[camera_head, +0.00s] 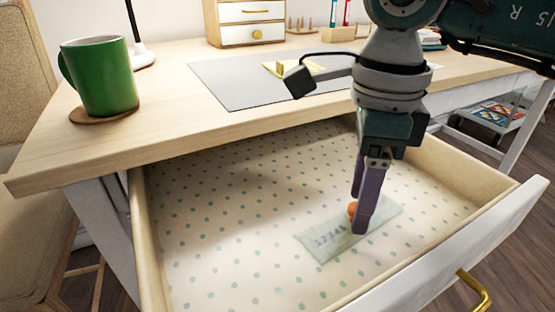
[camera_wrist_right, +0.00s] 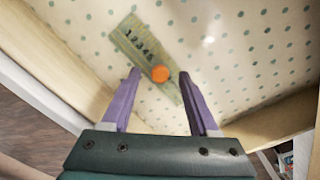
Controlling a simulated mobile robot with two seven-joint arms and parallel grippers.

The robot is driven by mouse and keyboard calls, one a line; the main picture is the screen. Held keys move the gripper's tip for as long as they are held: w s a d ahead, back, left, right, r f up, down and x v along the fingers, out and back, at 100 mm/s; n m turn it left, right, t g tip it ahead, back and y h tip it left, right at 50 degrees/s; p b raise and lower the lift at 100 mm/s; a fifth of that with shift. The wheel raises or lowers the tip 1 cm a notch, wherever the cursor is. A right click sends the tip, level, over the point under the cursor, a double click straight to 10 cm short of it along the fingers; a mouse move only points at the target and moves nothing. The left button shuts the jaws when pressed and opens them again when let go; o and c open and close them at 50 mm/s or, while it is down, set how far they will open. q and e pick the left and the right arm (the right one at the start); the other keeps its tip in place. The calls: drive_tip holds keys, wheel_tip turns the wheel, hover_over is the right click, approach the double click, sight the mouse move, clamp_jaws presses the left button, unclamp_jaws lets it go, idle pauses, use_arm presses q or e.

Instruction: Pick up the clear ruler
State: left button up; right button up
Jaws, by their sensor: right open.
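The clear ruler (camera_head: 325,238) lies flat in the open drawer on a dotted liner. It is a pale greenish see-through strip with dark numbers and an orange round knob (camera_head: 352,209) on it. In the right wrist view the ruler (camera_wrist_right: 138,42) runs diagonally, with its orange knob (camera_wrist_right: 160,74) between and just beyond the purple fingertips. My right gripper (camera_head: 364,222) points down into the drawer over the ruler, its fingers apart around the knob's position. It also shows in the right wrist view (camera_wrist_right: 159,76), open and empty. Whether the fingers touch the ruler cannot be told. My left gripper is out of view.
The drawer's white front (camera_head: 450,255) with a gold handle (camera_head: 474,291) and its wooden side walls surround the ruler. Above is the desk top (camera_head: 165,120) with a green mug (camera_head: 104,78), a grey mat (camera_head: 235,85) and a small drawer box (camera_head: 250,22). The drawer's left part is clear.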

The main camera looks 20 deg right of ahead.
drive_tip(key=shift+f, duration=0.3)
clamp_jaws()
idle(0.3)
